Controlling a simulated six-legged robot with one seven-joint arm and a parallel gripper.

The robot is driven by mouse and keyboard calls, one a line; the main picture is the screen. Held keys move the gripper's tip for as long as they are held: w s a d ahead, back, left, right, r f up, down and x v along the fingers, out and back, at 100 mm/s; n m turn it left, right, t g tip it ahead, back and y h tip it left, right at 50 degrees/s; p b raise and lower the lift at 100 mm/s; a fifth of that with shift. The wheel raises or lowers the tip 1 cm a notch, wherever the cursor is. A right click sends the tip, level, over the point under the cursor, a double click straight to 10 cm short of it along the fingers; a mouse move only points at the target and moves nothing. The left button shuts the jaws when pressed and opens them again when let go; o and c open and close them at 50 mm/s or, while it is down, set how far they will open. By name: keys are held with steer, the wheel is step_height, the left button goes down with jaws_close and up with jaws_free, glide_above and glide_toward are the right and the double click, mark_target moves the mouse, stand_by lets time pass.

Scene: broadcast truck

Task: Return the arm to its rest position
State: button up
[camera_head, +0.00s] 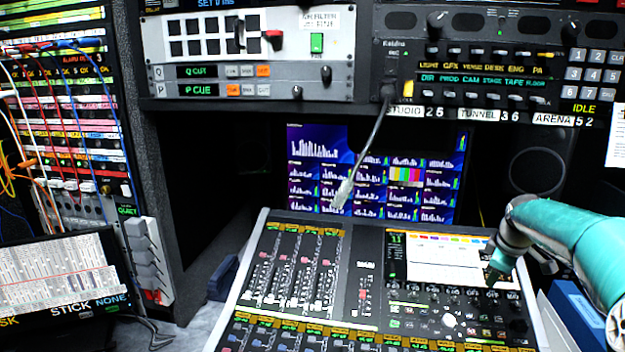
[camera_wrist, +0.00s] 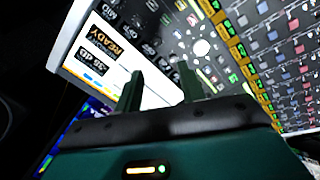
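My teal arm (camera_head: 575,240) reaches in from the right edge of the head view. My gripper (camera_head: 494,278) points down over the right part of the mixing console (camera_head: 258,232), near the lower right corner of its white screen. In the wrist view the two dark green fingers of my gripper (camera_wrist: 158,82) stand apart with nothing between them. The console's screen and buttons show beyond them. I cannot tell whether the fingertips touch the console.
A rack panel with switches (camera_head: 250,50) and an intercom panel (camera_head: 500,70) overhang the console. A gooseneck microphone (camera_head: 366,150) hangs before the monitor (camera_head: 420,195). A patch bay with cables (camera_head: 65,120) and a tilted screen (camera_head: 60,280) stand left. A blue box (camera_head: 580,315) lies beneath my arm.

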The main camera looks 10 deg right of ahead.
steer(key=s+a+r+m+h, duration=0.1)
steer(key=s+a+r+m, duration=0.3)
steer(key=a, duration=0.8)
steer(key=s+a+r+n, duration=0.15)
steer(key=s+a, duration=0.35)
steer(key=a, duration=0.6)
steer(key=s+a+f+m+t+y, duration=0.1)
steer(key=s+a+m, duration=0.1)
steer(key=s+a, duration=0.4)
steer(key=s+a+f+m+y, duration=0.1)
steer(key=s+a+m, duration=0.2)
steer(key=s+a, duration=0.3)
steer(key=s, duration=0.5)
steer(key=shift+s+a+f+m+t+y, duration=0.3)
steer(key=shift+a+m+t, duration=0.05)
steer(key=shift+t, duration=0.05)
